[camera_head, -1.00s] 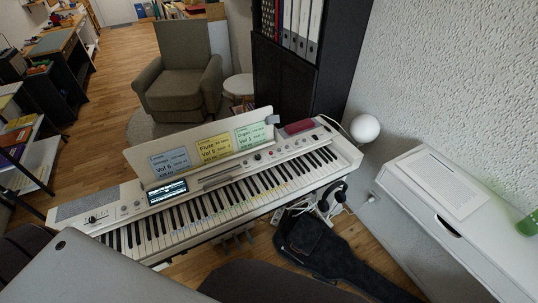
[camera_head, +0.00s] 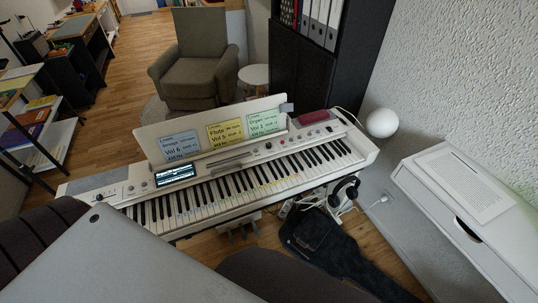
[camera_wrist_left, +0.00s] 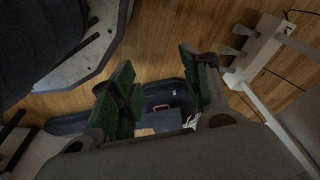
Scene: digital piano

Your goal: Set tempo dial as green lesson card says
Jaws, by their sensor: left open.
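The white digital piano (camera_head: 215,201) stands ahead of me with its keys toward me. Three lesson cards lean on its music rest: a blue card (camera_head: 180,147), a yellow card (camera_head: 225,133) and the green card (camera_head: 262,122) at the right. The green card reads "Organ" and "Vol 2"; its smaller print is too small to read surely. Small knobs (camera_head: 268,146) sit on the panel below the green card; I cannot tell which is the tempo dial. My left gripper (camera_wrist_left: 160,85) is open and empty above the floor in the left wrist view. My right gripper is not seen.
A lit display (camera_head: 175,173) is on the piano's left panel. A red object (camera_head: 314,116) and a round white lamp (camera_head: 382,123) are at its right end. Headphones (camera_head: 346,189) hang below the keys. A dark instrument case (camera_head: 325,240) lies on the floor. A white cabinet (camera_head: 460,210) stands right.

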